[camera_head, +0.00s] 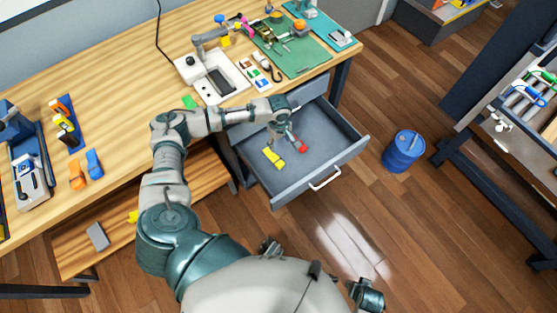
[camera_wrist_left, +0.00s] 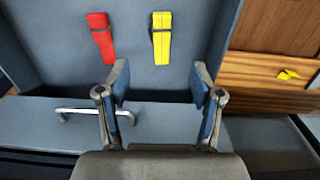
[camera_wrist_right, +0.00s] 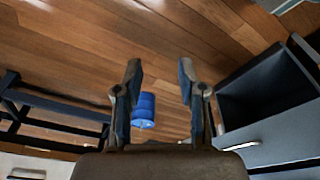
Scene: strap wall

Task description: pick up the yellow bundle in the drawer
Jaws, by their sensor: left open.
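The yellow bundle (camera_head: 273,157) lies on the floor of the open grey drawer (camera_head: 330,167), with a red bundle (camera_head: 299,144) beside it. My left gripper (camera_head: 280,128) is over the drawer, near both bundles. In the left wrist view the yellow bundle (camera_wrist_left: 162,38) lies just beyond the open fingers (camera_wrist_left: 160,78), roughly in line with the gap between them. Nothing is between these fingers. The red bundle (camera_wrist_left: 101,38) lies to its left, apart from it. In the right wrist view my right gripper (camera_wrist_right: 160,68) is open and empty, away from the drawer.
The wooden workbench (camera_head: 120,50) carries tools, a green mat (camera_head: 300,55) and a white device (camera_head: 200,80). A blue bin (camera_head: 403,151) stands on the floor right of the drawer. The drawer's walls and front handle (camera_head: 325,179) surround the bundles.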

